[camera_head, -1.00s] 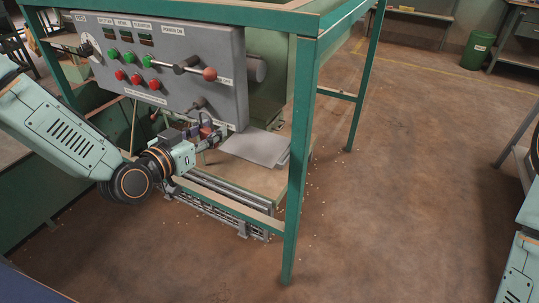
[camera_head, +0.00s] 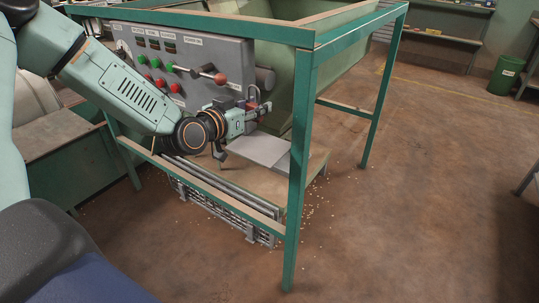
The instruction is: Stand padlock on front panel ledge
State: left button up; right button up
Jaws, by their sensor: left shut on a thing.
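The grey control panel (camera_head: 160,62) hangs in the green frame at upper left, with green and red buttons and a red-knobbed lever (camera_head: 220,79). My left arm reaches in from the left. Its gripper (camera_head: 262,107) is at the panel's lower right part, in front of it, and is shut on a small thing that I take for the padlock. The padlock is too small and too covered by the fingers to make out. The panel's ledge is hidden or cannot be told apart behind the gripper. My right gripper is out of view.
A green frame post (camera_head: 297,170) stands just right of the gripper. A light grey plate (camera_head: 260,149) lies on a low platform below it. Small bits are scattered on the floor. The floor to the right is open, with a green bin (camera_head: 505,75) far off.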

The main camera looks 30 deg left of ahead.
pick_arm(q)
jog(key=shift+r, duration=0.15)
jog(key=shift+w+d, duration=0.2)
jog(key=b, duration=0.3)
send_over(259, 152)
notch_tip(259, 152, down, 6)
jog(key=shift+a+r, duration=0.1)
jog(key=shift+a+f, duration=0.15)
jog(key=shift+f, duration=0.35)
jog(key=shift+f+b, duration=0.75)
jog(key=shift+f, duration=1)
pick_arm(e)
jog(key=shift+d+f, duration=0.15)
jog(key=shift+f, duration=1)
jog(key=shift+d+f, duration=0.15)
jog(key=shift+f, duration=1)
pick_arm(q)
jog(key=shift+f, duration=0.15)
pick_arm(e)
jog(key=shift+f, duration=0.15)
pick_arm(q)
jog(key=o, duration=1.2)
